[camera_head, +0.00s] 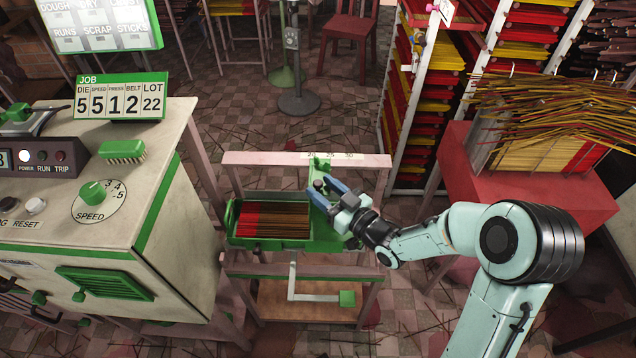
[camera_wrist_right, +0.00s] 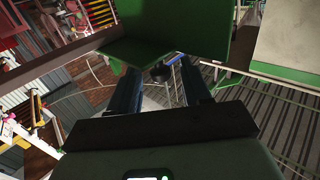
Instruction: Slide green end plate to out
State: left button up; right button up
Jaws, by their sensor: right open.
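The green end plate (camera_head: 323,230) is at the right end of the stick tray (camera_head: 232,228), partly hidden by my right gripper. My right gripper (camera_head: 319,194) reaches in from the right, its blue fingers apart on either side of a small dark knob (camera_head: 318,184). In the right wrist view, a large green panel (camera_wrist_right: 165,35) fills the top middle. The dark knob (camera_wrist_right: 160,73) shows between the fingertips of my right gripper (camera_wrist_right: 160,78). I cannot tell whether the fingers touch it. My left gripper is not in view.
A scale strip (camera_head: 345,156) runs along the stand's back rail. A crank with a green handle (camera_head: 347,298) hangs in front. The control machine (camera_head: 175,230) stands left, a red table (camera_head: 530,190) right.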

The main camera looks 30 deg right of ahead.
jog(key=shift+x, duration=1.15)
grip_shut()
